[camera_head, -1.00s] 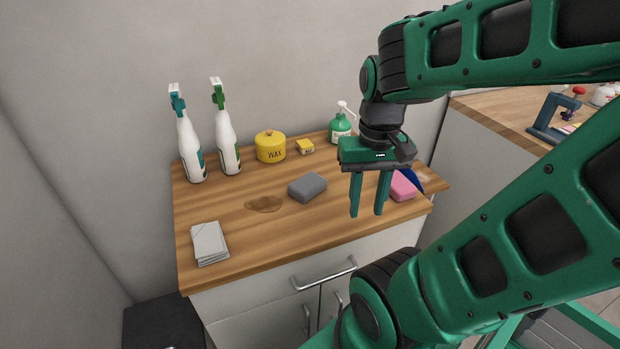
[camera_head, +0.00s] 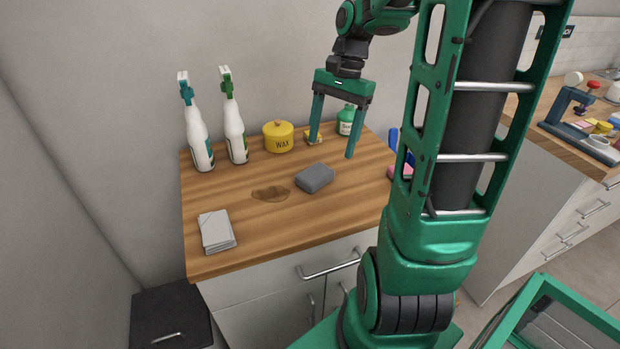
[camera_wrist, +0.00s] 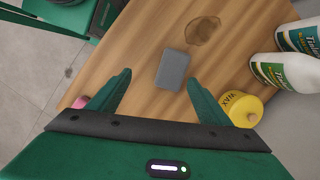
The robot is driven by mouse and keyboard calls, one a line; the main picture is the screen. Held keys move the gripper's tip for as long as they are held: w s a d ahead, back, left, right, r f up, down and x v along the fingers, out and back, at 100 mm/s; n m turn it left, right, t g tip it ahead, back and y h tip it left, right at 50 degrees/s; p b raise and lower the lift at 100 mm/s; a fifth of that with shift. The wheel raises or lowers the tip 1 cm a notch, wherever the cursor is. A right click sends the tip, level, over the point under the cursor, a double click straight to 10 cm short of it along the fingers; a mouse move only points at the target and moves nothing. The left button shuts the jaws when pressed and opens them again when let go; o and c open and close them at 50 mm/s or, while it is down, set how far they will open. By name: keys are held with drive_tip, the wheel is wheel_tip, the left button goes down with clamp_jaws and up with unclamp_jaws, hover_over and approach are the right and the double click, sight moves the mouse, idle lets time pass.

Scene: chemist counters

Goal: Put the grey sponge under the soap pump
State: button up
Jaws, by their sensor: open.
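The grey sponge (camera_head: 315,178) lies flat on the wooden counter, right of a brown stain. In the wrist view the sponge (camera_wrist: 172,69) shows ahead of and between the fingers, apart from them. The green soap pump (camera_head: 346,120) stands at the back of the counter, partly hidden behind my gripper's right finger; its top is hidden. It cannot be made out in the wrist view. My gripper (camera_head: 332,148) is open and empty, fingers pointing down, above the counter's back part near the soap pump. It also shows in the wrist view (camera_wrist: 160,84).
Folded cloths (camera_head: 216,231) lie front left. A pink sponge (camera_head: 402,172) is partly behind my arm. The counter's front middle is clear.

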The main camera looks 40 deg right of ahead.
drive_tip(key=w+d+m, duration=0.1)
drive_tip(key=w, duration=0.2)
drive_tip(key=m, duration=0.1)
hover_over(316, 171)
drive_tip(key=d, duration=0.2)
drive_tip(key=shift+y, duration=0.4)
wheel_tip(316, 171, down, 5)
drive_tip(key=x, duration=0.5)
drive_tip(key=shift+w+a, duration=0.1)
drive_tip(key=shift+a, duration=0.05)
drive_tip(key=shift+f, duration=0.3)
drive_tip(key=shift+f, duration=0.25)
drive_tip(key=c, duration=1.2)
drive_tip(key=shift+r, duration=0.15)
